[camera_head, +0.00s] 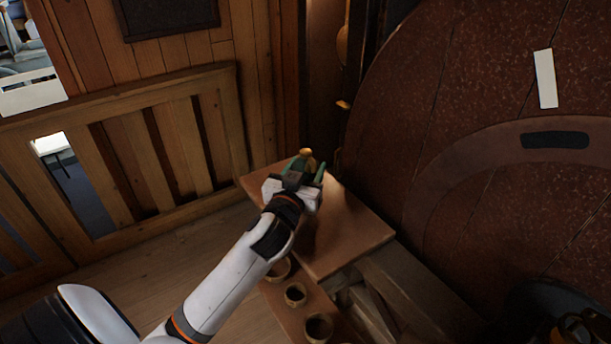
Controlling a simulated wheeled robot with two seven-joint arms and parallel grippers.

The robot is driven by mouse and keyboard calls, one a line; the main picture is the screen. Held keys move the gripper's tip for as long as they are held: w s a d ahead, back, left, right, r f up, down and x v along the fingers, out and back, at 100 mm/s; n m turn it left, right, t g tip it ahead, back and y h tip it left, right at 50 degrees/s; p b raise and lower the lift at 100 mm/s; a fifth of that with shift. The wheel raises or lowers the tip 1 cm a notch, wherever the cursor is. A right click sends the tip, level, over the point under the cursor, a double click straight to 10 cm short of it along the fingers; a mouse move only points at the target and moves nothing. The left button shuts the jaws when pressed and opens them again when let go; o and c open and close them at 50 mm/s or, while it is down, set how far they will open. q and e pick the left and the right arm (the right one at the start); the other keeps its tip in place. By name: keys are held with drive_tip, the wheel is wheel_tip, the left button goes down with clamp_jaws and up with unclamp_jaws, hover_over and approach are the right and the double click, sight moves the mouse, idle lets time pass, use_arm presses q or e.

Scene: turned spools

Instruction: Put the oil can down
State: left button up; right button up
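The oil can (306,156) shows only as a small brass-coloured top at the far end of my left gripper; the gripper hides most of its body. My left gripper (303,172) has its green fingers on either side of the can and looks shut on it. Both are over the far end of a brown wooden table top (350,240). I cannot tell whether the can's base touches the surface. My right gripper is not in view.
Several round, hollow wooden pieces (295,294) stand on a lower board at the near side. A large round reddish-brown disc (470,90) rises on the right. A slatted wooden railing (150,150) stands behind left. The near right table top is clear.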

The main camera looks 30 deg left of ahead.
use_arm(q)
drive_tip(key=shift+f, duration=0.7)
drive_tip(key=o, duration=0.5)
drive_tip(key=shift+f, duration=0.25)
drive_tip(key=o, duration=0.5)
drive_tip(key=shift+r, duration=0.1)
drive_tip(key=shift+c, duration=0.2)
